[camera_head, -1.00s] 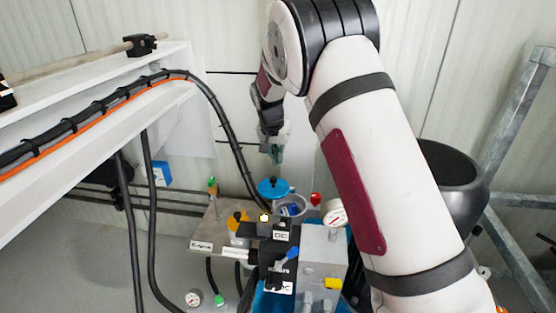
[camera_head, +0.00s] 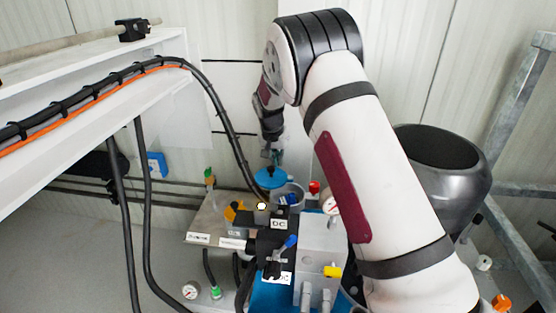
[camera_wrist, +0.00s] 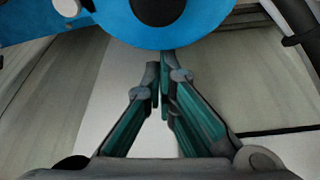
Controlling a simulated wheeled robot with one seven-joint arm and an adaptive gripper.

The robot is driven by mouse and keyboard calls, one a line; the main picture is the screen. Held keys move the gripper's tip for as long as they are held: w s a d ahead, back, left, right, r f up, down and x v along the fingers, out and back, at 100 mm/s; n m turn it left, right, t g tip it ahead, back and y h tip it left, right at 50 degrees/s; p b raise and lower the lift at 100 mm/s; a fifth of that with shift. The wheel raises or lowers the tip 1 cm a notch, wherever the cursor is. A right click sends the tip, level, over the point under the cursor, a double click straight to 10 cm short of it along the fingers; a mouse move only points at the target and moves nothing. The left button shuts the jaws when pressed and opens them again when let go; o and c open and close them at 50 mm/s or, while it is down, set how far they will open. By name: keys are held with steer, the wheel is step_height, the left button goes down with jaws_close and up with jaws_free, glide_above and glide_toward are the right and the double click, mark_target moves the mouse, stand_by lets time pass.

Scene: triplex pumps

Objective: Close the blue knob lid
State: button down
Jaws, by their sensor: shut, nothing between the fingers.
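The blue round lid (camera_head: 270,178) stands above and left of an open grey cup (camera_head: 291,190) on the pump unit. In the wrist view the blue lid (camera_wrist: 205,24) fills the top edge, with a dark round knob (camera_wrist: 158,6) at its middle. My gripper (camera_head: 272,158) is just above the lid in the head view. In the wrist view my gripper (camera_wrist: 160,70) has its fingertips together and empty, close to the lid's lower rim. I cannot tell whether they touch it. The lid's hinge is not clear.
A black hose (camera_head: 225,120) curves down left of my arm. A red knob (camera_head: 314,188) and a pressure gauge (camera_head: 330,204) stand right of the cup. Black valves with a blue lever (camera_head: 291,241) are in front. A white wall is behind.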

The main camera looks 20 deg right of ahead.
mark_target(262, 183)
steer(key=shift+s+a+n, duration=0.1)
steer(key=shift+a+n, duration=0.3)
steer(key=shift+n, duration=0.2)
steer(key=a+n+p, duration=0.1)
steer(key=s+a+n+y+p, duration=0.1)
steer(key=shift+r+n+t, duration=0.1)
steer(key=shift+n+t, duration=0.2)
steer(key=shift+n, duration=0.1)
steer(key=s+a+n, duration=0.1)
steer(key=n, duration=0.1)
steer(key=n+y+p, duration=0.1)
steer(key=shift+s+a+n+p, duration=0.3)
steer(key=shift+s+a+n, duration=0.1)
steer(key=n, duration=0.1)
steer(key=s+a+n+y+p, duration=0.1)
steer(key=shift+s+n+p, duration=0.3)
steer(key=shift+n, duration=0.1)
steer(key=s+n+p, duration=0.1)
steer(key=n, duration=0.1)
steer(key=s+n+y+p, duration=0.1)
steer(key=shift+s+a+n+g, duration=0.35)
steer(key=shift+a+n+g, duration=0.05)
steer(key=shift+s+n+y+p, duration=0.2)
steer(key=shift+n+y+p, duration=0.1)
steer(key=shift+n, duration=0.1)
steer(key=shift+s+p, duration=0.3)
steer(key=shift+s, duration=0.2)
